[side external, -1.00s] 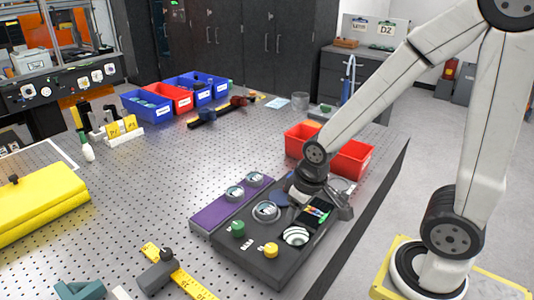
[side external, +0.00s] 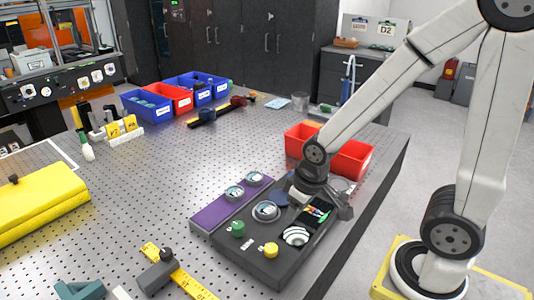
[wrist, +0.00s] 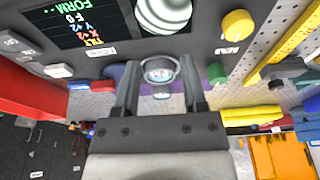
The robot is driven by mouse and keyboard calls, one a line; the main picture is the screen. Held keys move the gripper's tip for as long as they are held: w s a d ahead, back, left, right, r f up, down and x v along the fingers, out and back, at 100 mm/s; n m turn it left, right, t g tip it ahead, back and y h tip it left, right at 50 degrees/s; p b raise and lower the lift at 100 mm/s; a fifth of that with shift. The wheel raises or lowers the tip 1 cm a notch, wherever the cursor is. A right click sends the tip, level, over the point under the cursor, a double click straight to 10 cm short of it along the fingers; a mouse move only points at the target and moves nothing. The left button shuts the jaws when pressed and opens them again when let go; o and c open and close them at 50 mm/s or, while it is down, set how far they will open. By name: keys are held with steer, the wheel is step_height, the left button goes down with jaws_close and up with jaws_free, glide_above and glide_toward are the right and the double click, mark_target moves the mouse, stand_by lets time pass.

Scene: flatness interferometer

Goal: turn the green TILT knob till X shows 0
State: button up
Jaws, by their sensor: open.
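The green TILT knob (side external: 238,229) stands on the dark instrument panel (side external: 262,270), left of a yellow knob (side external: 271,250). In the wrist view the green knob (wrist: 216,72) lies just right of my gripper (wrist: 160,66), outside the fingers and apart from them. A dark screen (wrist: 85,22) appears upside down with FORM, F, Y, X and TILT lines. X seems to read +2, but the small text is hard to be sure of. In the side view my gripper hangs over the panel's back; its fingertips are partly hidden.
A round striped fringe display (side external: 295,236) sits beside the screen. Red bins (side external: 351,158) stand behind my gripper. A yellow rail (side external: 190,282) lies in front; the perforated table left of the panel is mostly clear.

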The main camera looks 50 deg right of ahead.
mark_target(238, 225)
steer(key=o, duration=0.3)
steer(key=w+a+r, duration=0.1)
steer(key=w+a, duration=0.1)
steer(key=w, duration=0.1)
steer(key=w+a+r+m+g, duration=0.1)
steer(key=w+a, duration=0.2)
steer(key=w+a+r+g, duration=0.1)
steer(key=w+a, duration=0.2)
steer(key=shift+w+r+m, duration=0.3)
steer(key=shift+w+r, duration=0.05)
steer(key=shift+w+a+r+g, duration=0.15)
steer(key=shift+w+a+g, duration=0.1)
steer(key=shift+a+g, duration=0.1)
steer(key=shift+d+f, duration=0.1)
steer(key=shift+f, duration=3.8)
jaws_close()
